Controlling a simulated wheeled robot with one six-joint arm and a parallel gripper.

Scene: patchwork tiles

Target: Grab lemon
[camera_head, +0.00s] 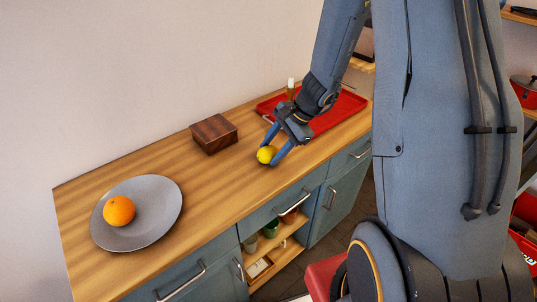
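A yellow lemon (266,155) is at the front part of the wooden counter, right of its middle. My gripper (271,153) reaches down to it from the upper right, with its two blue fingers spread apart. One finger is at the lemon's far side and the other at its right side. The lemon appears to be between the fingertips, but I cannot tell whether both touch it. I cannot tell whether the lemon rests on the counter or is slightly raised.
A dark wooden box (214,134) stands left of my gripper. A grey plate (160,195) with an orange (119,211) on it is at the left. A red tray (345,108) lies behind my gripper, with a bottle (291,88) near it. The counter (215,185) between plate and lemon is clear.

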